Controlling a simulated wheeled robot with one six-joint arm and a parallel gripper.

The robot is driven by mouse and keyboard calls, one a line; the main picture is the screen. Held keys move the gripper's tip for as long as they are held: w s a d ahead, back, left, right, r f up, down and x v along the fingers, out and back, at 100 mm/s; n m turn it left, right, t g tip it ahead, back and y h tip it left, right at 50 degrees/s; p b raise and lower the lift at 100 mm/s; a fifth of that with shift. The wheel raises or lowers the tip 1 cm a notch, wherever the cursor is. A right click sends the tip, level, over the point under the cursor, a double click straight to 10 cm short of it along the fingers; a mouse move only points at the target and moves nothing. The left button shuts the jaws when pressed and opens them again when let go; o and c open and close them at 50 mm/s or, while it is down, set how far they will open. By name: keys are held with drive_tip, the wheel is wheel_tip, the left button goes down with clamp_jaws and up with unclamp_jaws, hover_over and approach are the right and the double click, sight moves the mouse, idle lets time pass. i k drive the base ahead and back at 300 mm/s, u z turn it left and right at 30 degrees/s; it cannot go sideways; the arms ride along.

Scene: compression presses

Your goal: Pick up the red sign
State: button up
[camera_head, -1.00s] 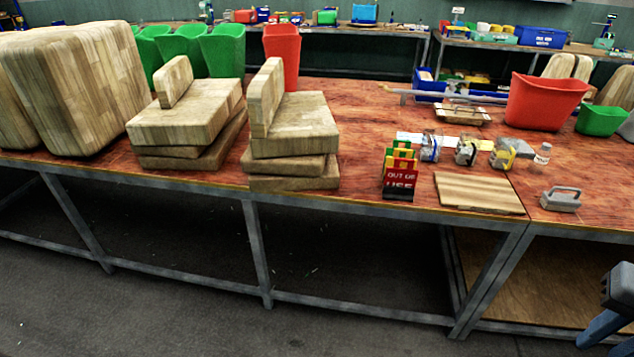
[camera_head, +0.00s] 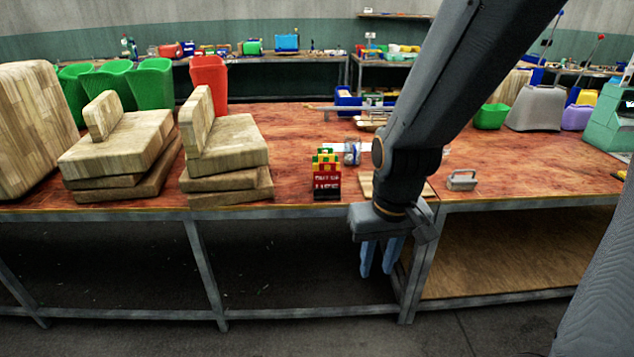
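The red sign (camera_head: 327,181) reads "OUT OF USE" and stands upright near the front edge of the wooden-topped table. Green and yellow signs (camera_head: 326,157) show just behind and above it. My gripper (camera_head: 378,272) hangs in front of the table, to the right of the sign and lower than it in the picture. Its two blue fingers point down, with a gap between them and nothing in it. It does not touch the sign.
Stacked wooden boards (camera_head: 228,158) stand left of the sign, with bare tabletop between. A light board (camera_head: 366,184) lies to its right, partly behind my arm. A grey handled block (camera_head: 461,180) lies farther right. The table (camera_head: 290,215) has a metal front rail.

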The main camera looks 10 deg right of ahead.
sight(322, 178)
drive_tip(key=k, duration=0.5)
drive_tip(key=u, duration=0.9)
drive_tip(key=i, duration=0.7)
drive_tip(key=z, duration=0.6)
